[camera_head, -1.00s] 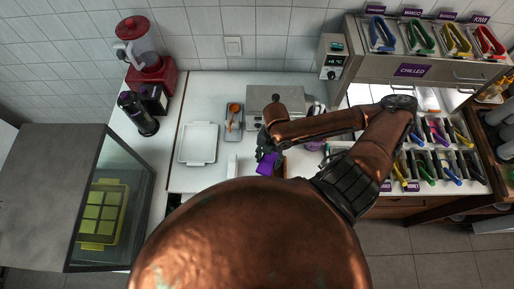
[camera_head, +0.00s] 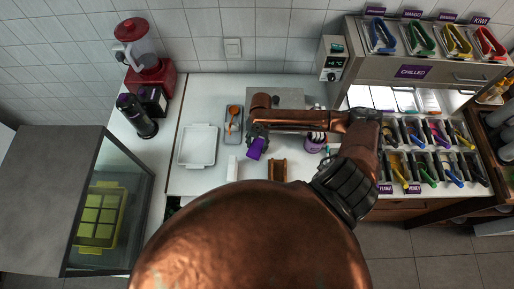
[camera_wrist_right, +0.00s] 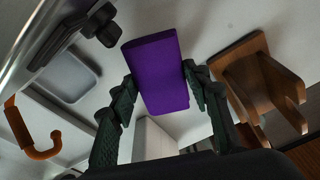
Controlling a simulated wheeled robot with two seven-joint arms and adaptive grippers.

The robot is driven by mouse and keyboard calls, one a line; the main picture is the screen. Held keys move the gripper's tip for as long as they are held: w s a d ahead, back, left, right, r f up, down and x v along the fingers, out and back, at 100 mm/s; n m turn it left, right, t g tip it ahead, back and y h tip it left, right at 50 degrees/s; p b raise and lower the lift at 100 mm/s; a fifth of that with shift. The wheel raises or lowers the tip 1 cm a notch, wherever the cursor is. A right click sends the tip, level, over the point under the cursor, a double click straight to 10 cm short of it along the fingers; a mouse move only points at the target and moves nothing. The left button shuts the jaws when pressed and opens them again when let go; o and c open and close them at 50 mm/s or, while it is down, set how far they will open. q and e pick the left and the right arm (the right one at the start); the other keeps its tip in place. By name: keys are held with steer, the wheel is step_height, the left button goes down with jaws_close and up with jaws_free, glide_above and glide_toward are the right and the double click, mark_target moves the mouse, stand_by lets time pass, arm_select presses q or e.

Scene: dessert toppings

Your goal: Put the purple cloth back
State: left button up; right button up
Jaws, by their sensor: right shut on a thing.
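The purple cloth (camera_head: 255,149) is a folded block held in my right gripper (camera_head: 257,139) above the white counter. In the right wrist view the cloth (camera_wrist_right: 158,72) sits between the two dark fingers of the gripper (camera_wrist_right: 160,88), which are shut on it. A brown wooden holder (camera_head: 277,170) stands on the counter, to the right of the cloth and apart from it. It also shows at the right of the wrist view (camera_wrist_right: 262,85). My left gripper is not in view.
A grey tray with an orange-handled spoon (camera_head: 234,112) and a white tray (camera_head: 198,146) lie left of the gripper. A steel appliance (camera_head: 290,97) stands behind. A purple-labelled tub (camera_head: 314,145) is to the right. A white block (camera_head: 232,168) stands near the counter front.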

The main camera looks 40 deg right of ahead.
mark_target(259, 143)
steer(key=shift+s+f, duration=0.15)
steer(key=shift+f, duration=1.05)
steer(key=o, duration=1)
steer(key=shift+f, duration=0.1)
steer(key=shift+o, duration=0.2)
step_height(259, 143, up, 12)
steer(key=d, duration=0.1)
steer(key=shift+w+d+b, duration=0.25)
steer(key=shift+w+b, duration=0.15)
